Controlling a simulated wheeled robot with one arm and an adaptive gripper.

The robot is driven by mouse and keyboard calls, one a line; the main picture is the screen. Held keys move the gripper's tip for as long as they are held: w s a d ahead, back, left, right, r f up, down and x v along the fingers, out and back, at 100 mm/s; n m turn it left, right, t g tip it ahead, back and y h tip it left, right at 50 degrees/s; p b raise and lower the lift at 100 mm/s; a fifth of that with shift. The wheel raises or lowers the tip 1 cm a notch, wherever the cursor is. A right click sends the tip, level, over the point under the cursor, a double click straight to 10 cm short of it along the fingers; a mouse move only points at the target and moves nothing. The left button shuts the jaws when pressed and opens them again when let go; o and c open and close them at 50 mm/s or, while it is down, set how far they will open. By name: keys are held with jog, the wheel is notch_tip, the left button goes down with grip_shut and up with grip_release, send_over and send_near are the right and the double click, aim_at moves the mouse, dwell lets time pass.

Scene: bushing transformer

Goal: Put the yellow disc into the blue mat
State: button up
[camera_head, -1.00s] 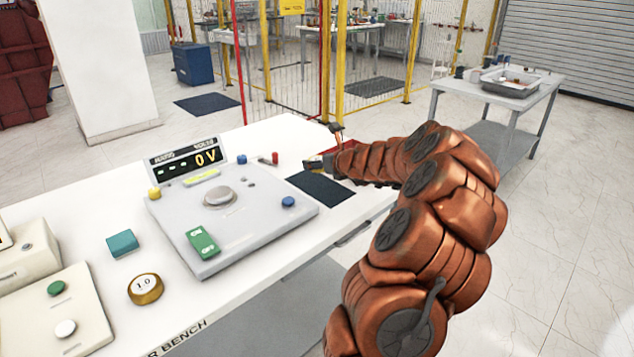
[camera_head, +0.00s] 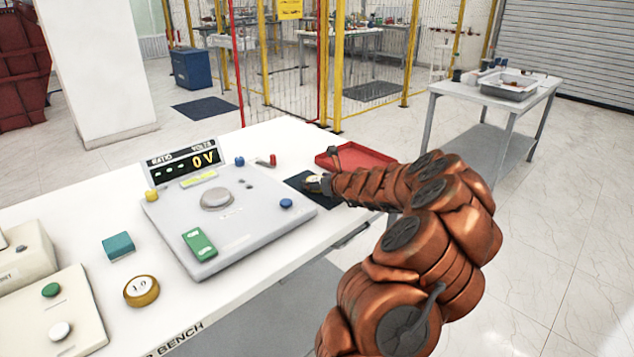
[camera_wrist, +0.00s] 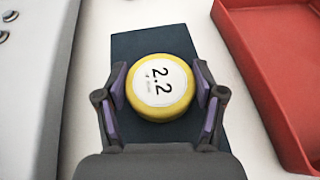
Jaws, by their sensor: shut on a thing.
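The yellow disc (camera_wrist: 160,87) has a white top marked 2.2 and sits between the fingers of my gripper (camera_wrist: 160,95) in the wrist view. My gripper is shut on it, one finger on each side. The dark blue mat (camera_wrist: 140,45) lies under the disc in that view; whether the disc touches it or hangs just above is hard to tell. In the head view my gripper (camera_head: 318,184) is over the blue mat (camera_head: 300,182), with the disc small and partly hidden by the gripper.
A red tray (camera_head: 365,157) lies right of the mat. A grey panel (camera_head: 230,215) with a voltage display (camera_head: 183,161) stands left of it. A second yellow-rimmed disc (camera_head: 141,291) marked 10 and a teal block (camera_head: 118,246) sit near the bench's front left.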

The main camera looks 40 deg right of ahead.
jog(key=o, duration=1.4)
jog(key=shift+s+r, duration=0.15)
jog(key=shift+s, duration=0.1)
jog(key=v, duration=1)
jog(key=shift+r, duration=0.1)
jog(key=shift+s+a+r, duration=0.15)
jog(key=shift+s+r, duration=0.1)
jog(key=shift+s, duration=0.45)
jog(key=shift+a, duration=0.1)
